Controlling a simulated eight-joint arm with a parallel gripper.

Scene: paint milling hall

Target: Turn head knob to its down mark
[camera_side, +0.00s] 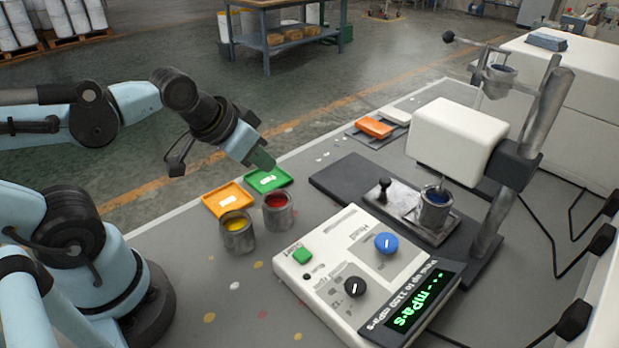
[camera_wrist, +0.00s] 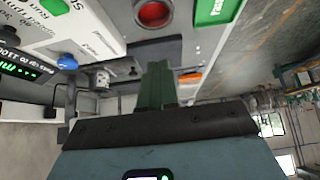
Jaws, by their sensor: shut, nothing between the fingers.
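A white control box (camera_side: 318,262) stands on the bench. It carries a blue knob (camera_side: 387,243) with a white pointer line and a black knob (camera_side: 355,286) with a white line. The blue knob also shows at the left of the wrist view (camera_wrist: 67,61). My gripper (camera_side: 263,162) is shut and empty, above the green tray and well left of the box. Its green fingers (camera_wrist: 157,86) are together in the wrist view.
A red paint can (camera_side: 278,212), yellow paint can (camera_side: 238,233), green tray (camera_side: 270,181) and orange tray (camera_side: 226,200) lie between my arm and the box.

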